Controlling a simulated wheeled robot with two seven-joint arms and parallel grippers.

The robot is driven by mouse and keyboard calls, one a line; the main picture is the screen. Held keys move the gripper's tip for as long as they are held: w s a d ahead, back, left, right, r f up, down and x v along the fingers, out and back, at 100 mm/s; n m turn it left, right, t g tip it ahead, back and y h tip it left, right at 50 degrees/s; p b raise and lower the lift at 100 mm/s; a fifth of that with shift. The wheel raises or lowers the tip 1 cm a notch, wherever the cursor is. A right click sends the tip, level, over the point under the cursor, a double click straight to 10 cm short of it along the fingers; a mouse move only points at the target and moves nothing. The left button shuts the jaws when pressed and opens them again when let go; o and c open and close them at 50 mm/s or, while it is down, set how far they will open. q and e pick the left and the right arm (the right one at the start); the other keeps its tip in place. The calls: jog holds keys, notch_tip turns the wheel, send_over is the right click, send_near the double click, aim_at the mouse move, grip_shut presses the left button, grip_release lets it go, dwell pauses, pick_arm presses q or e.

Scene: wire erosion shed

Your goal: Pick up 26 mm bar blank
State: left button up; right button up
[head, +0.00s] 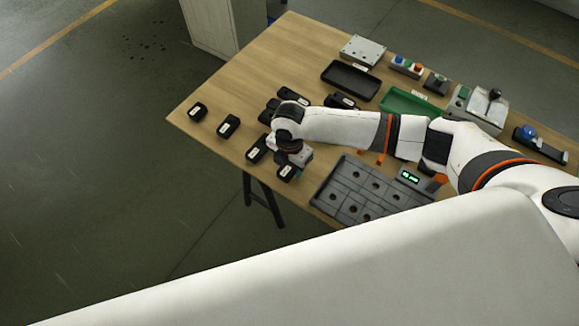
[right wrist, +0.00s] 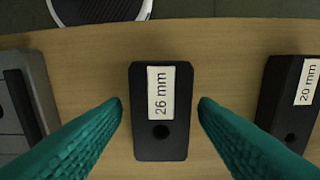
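The 26 mm piece (right wrist: 160,142) is a black block with a white "26 mm" label and a dark round hole, lying on the table. In the right wrist view it sits between the teal fingers of my right gripper (right wrist: 160,106), with a gap on each side. My right gripper is open and empty. In the head view the right gripper (head: 295,160) is low over the table's near edge, and the block (head: 287,173) shows just below it. My left gripper is not in view.
A similar block labelled "20 mm" (right wrist: 293,100) lies to the right in the wrist view. A grey tray with holes (head: 345,200) is on the other side. Several more black blocks (head: 228,126) lie on the wooden table (head: 215,95). A green tray (head: 405,102) stands farther back.

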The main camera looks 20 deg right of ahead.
grip_shut()
jog(key=shift+w+r, duration=0.1)
